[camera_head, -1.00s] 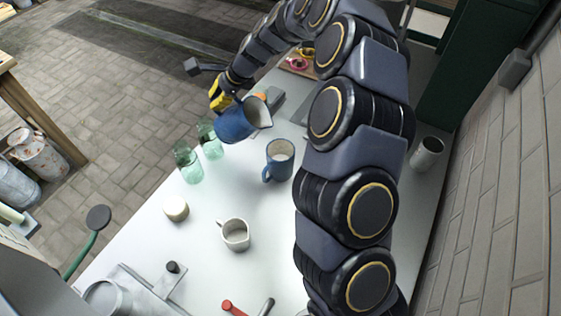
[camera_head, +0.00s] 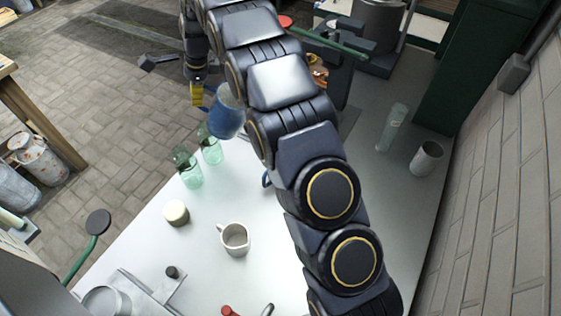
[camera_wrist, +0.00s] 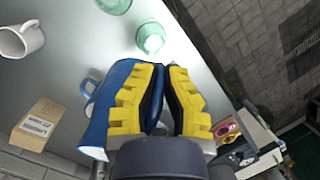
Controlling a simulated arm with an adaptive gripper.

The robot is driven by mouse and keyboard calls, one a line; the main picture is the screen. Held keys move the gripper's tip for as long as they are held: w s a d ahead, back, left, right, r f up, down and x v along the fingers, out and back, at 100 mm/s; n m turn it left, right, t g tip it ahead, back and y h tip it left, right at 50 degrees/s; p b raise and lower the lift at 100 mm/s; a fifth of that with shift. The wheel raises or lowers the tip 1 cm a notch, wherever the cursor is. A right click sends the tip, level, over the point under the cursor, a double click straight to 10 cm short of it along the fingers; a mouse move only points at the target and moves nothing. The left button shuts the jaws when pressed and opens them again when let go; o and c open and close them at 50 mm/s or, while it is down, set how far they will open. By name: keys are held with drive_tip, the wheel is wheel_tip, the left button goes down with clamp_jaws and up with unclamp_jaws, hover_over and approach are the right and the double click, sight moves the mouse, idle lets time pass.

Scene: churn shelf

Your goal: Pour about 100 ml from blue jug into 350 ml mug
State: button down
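My gripper (camera_head: 197,95) has yellow fingers, which also show in the wrist view (camera_wrist: 158,100). It is shut on the blue jug (camera_head: 226,116) and holds it above the far left part of the table. The jug's body (camera_wrist: 125,78) is beside the left finger in the wrist view. Its mouth is mostly hidden, so I cannot see the liquid. A white mug (camera_head: 235,239) stands upright near the table's middle, apart from the jug. A blue mug (camera_head: 266,180) is almost wholly behind my arm, with only its handle showing. No volume marks are readable.
Green glass bottles (camera_head: 188,168) stand at the table's left edge, close to the jug. A round cream-coloured item (camera_head: 176,213) is nearby. A grey cup (camera_head: 426,158) and a clear green bottle (camera_head: 393,127) stand at the right. A cardboard box (camera_wrist: 38,125) shows in the wrist view.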

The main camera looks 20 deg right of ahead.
drive_tip(key=a+g+h+b, duration=0.2)
drive_tip(key=shift+w+a+f+h, duration=0.15)
drive_tip(key=shift+a+f+h, duration=0.25)
idle(0.4)
drive_tip(key=shift+a+b, duration=0.15)
drive_tip(key=shift+b, duration=0.5)
